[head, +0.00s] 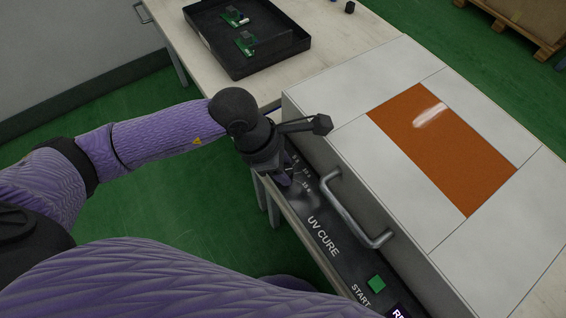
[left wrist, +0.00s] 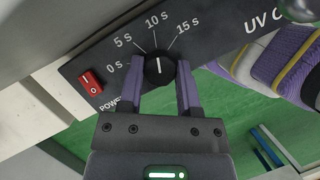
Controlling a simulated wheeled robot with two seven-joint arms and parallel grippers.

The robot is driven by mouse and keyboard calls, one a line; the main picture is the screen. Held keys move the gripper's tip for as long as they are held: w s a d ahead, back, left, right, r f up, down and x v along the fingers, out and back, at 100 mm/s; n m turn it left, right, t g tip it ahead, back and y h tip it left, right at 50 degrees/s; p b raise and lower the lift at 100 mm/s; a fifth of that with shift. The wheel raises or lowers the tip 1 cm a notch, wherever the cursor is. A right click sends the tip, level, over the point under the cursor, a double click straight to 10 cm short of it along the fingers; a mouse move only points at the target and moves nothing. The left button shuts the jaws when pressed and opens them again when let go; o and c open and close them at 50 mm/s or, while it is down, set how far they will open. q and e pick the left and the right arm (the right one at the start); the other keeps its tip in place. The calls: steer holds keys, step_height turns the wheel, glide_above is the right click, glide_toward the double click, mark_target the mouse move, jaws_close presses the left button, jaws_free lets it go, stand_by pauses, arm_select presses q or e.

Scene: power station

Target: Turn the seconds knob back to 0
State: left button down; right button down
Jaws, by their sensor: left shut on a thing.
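The seconds knob (left wrist: 158,70) is a round black dial on the dark front panel of the UV cure box. In the left wrist view its white pointer line stands almost straight up, about toward the 10 s mark. The scale reads 0 s, 5 s, 10 s and 15 s from left to right. My left gripper (left wrist: 160,82) is shut on the knob, one purple finger on each side. In the head view my left gripper (head: 281,176) is at the panel's far end and hides the knob. My right gripper is out of view.
A red power switch (left wrist: 90,82) sits left of the knob. A metal handle (head: 355,215) juts from the box front, right of my left gripper. A green start button (head: 376,284) is farther along the panel. A black tray (head: 240,70) with circuit boards lies behind.

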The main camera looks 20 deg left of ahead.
arm_select(q)
steer(key=shift+c, duration=1.6)
jaws_free()
steer(key=shift+a+r, duration=0.1)
steer(key=shift+r, duration=0.2)
steer(key=p+v, duration=0.2)
steer(key=v, duration=0.4)
steer(key=shift+r+p, duration=0.15)
steer(key=shift+p, duration=0.15)
steer(key=shift+p+v, duration=0.3)
steer(key=shift+v, duration=1.2)
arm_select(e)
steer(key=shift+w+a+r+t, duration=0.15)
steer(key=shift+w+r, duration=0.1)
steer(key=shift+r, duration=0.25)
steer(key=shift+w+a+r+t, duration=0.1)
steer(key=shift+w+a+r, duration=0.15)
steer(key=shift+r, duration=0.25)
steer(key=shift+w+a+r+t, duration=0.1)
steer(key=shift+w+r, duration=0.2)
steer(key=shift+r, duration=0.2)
